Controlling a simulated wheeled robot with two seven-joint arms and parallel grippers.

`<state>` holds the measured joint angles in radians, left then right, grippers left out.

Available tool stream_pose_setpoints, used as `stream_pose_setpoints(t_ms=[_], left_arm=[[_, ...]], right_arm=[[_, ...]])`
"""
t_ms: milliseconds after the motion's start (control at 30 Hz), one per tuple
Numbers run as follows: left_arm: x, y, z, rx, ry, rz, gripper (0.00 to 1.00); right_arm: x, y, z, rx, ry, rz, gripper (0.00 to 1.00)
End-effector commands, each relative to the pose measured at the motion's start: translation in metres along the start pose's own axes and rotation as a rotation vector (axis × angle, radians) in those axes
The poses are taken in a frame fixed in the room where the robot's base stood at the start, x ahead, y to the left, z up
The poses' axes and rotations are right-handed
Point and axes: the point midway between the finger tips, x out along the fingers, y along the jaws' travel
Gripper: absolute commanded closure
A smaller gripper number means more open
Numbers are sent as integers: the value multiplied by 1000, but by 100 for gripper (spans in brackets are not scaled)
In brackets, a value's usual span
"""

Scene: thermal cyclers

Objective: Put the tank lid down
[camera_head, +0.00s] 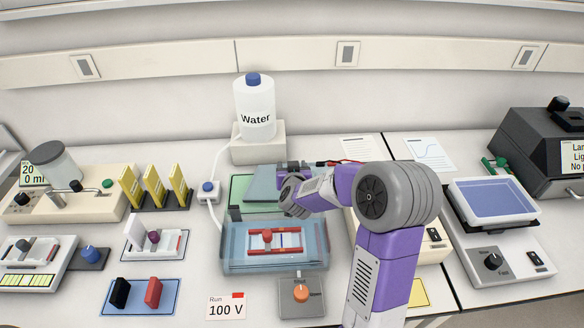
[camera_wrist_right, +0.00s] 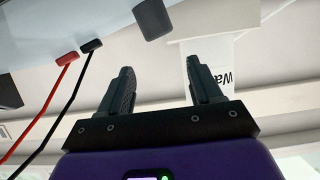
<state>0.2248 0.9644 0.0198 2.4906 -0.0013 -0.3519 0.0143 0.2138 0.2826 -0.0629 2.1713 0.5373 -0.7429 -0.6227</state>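The tank lid (camera_head: 264,180) is a blue-grey see-through panel on the green mat (camera_head: 238,190), behind the clear tank (camera_head: 235,258). My right gripper (camera_head: 291,166) is at the lid's right part and hides some of it. In the right wrist view, the gripper (camera_wrist_right: 160,85) has its fingers apart, with nothing between them. The pale lid surface (camera_wrist_right: 95,20) is at the top of that view, and a dark grey knob (camera_wrist_right: 153,18) sits just past the fingertips, apart from them. The tank holds a red-and-white tray (camera_head: 288,251). My left gripper is out of view.
Red (camera_wrist_right: 68,58) and black (camera_wrist_right: 92,46) leads run to the lid in the wrist view. A Water bottle (camera_head: 254,105) stands behind the mat. Yellow racks (camera_head: 153,187) stand to the left. A blue-topped device (camera_head: 492,198) stands to the right.

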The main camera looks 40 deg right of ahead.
Motion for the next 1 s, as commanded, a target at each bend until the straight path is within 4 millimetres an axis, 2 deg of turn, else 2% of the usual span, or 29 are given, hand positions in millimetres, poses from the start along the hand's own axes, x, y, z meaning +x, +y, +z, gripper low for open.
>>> stream_pose_setpoints(t_ms=[333, 467, 800, 1000], left_arm=[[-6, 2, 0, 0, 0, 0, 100], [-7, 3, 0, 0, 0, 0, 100], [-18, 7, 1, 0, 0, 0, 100], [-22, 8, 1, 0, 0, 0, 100]], right_arm=[[-3, 0, -7, 0, 0, 1, 36], [-26, 0, -6, 0, 2, -1, 36], [-98, 0, -6, 0, 1, -2, 36], [-119, 0, -5, 0, 1, -1, 36]])
